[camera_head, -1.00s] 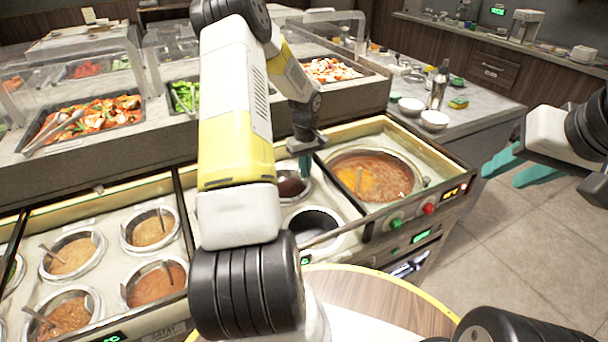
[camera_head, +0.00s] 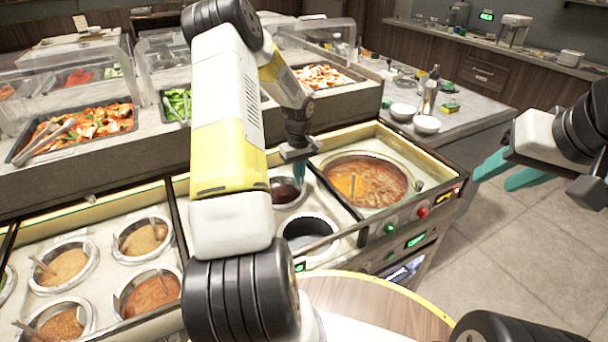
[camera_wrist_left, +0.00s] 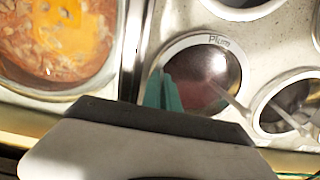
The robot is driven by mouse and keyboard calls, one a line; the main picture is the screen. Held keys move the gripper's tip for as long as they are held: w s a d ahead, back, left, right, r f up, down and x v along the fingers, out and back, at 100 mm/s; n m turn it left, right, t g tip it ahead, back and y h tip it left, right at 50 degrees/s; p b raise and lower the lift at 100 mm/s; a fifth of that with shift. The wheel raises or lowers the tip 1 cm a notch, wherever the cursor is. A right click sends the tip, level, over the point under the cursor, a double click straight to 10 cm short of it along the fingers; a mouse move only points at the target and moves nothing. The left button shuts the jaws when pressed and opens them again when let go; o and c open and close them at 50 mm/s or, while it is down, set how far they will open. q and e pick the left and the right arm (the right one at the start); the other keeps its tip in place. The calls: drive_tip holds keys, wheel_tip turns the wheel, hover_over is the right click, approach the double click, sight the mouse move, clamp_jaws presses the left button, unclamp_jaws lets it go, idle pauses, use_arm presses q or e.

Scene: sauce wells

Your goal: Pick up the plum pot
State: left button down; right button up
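The plum pot (camera_head: 285,193) sits in its round well in the counter, left of the big soup pan. In the left wrist view its rim is labelled "Plum" and it (camera_wrist_left: 207,72) holds dark red sauce with a pale handle crossing the rim. My left gripper (camera_head: 299,173) points down at the pot's edge. In the left wrist view its teal fingers (camera_wrist_left: 164,88) are close together, overlapping the rim. I cannot tell whether they grip it. My right gripper (camera_head: 491,183) is open and empty, off to the right above the floor.
An open dark well (camera_head: 307,232) lies in front of the plum pot. The soup pan (camera_head: 366,181) is to its right. Several sauce pots (camera_head: 145,238) fill the counter at left. A round wooden table (camera_head: 385,305) is in the foreground.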

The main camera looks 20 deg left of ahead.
use_arm(q)
drive_tip(key=shift+r, duration=0.15)
wheel_tip(320, 180, up, 18)
idle(0.7)
idle(0.4)
drive_tip(key=shift+r, duration=1)
